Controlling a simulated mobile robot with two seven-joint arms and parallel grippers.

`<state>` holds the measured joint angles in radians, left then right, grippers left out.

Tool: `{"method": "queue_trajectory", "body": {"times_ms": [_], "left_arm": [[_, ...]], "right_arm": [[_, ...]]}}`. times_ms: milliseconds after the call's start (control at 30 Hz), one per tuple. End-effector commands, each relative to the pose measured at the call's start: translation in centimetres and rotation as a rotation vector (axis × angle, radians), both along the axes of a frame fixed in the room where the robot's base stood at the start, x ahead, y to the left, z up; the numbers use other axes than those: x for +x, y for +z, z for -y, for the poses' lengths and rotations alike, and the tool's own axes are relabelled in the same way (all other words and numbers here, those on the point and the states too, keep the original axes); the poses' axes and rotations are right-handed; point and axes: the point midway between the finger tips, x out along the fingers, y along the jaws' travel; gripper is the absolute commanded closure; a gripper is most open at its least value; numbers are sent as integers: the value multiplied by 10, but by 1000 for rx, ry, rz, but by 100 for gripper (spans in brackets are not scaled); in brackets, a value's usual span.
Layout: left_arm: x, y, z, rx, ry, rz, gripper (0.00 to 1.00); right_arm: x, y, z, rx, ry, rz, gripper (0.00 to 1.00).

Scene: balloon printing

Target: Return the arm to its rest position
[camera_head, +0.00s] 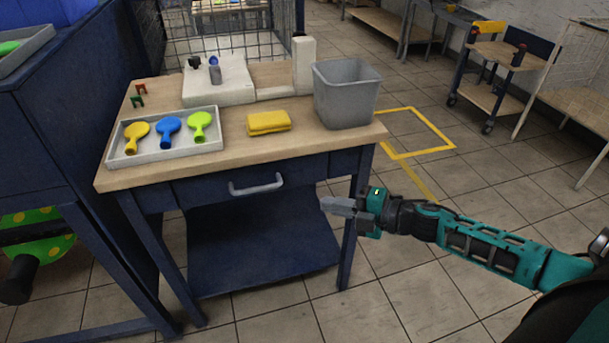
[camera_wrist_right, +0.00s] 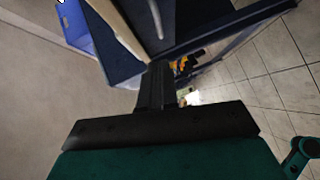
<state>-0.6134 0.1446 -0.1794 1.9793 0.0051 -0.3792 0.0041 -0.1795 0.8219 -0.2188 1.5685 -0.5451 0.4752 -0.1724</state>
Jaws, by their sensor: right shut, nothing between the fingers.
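My right arm comes in from the right in the head view. Its gripper (camera_head: 338,206) is shut and empty, in the air in front of the blue workbench, below the wooden top (camera_head: 290,140) and right of the drawer handle (camera_head: 256,184). In the right wrist view my right gripper (camera_wrist_right: 157,75) shows its fingers together with nothing held. On the bench a grey tray (camera_head: 116,157) holds a yellow balloon (camera_head: 137,131), a blue balloon (camera_head: 170,125) and a green balloon (camera_head: 201,121). My left gripper is in neither view.
A grey bin (camera_head: 345,95) stands at the bench's right end, beside a folded yellow cloth (camera_head: 268,122). A white device (camera_head: 222,85) stands behind. A dark cabinet (camera_head: 60,110) is at the left.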

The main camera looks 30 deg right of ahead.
Motion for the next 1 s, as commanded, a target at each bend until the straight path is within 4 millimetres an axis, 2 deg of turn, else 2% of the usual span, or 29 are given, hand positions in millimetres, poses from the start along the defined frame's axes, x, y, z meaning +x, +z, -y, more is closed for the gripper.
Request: {"method": "queue_trajectory", "body": {"times_ms": [200,367,533,700,833,1000], "left_arm": [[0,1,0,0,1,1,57],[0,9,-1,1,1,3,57],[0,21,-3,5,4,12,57],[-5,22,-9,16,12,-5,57],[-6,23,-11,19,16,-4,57],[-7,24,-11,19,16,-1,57]], "right_arm": [[-2,-1,-3,17,-11,-8,100],[-17,-11,-30,208,-153,-105,100],[-56,-35,-71,570,-460,-360,100],[-104,-56,-105,862,-726,-640,100],[-129,-63,-123,988,-844,-782,100],[-140,-66,-131,1040,-892,-845,100]]}}
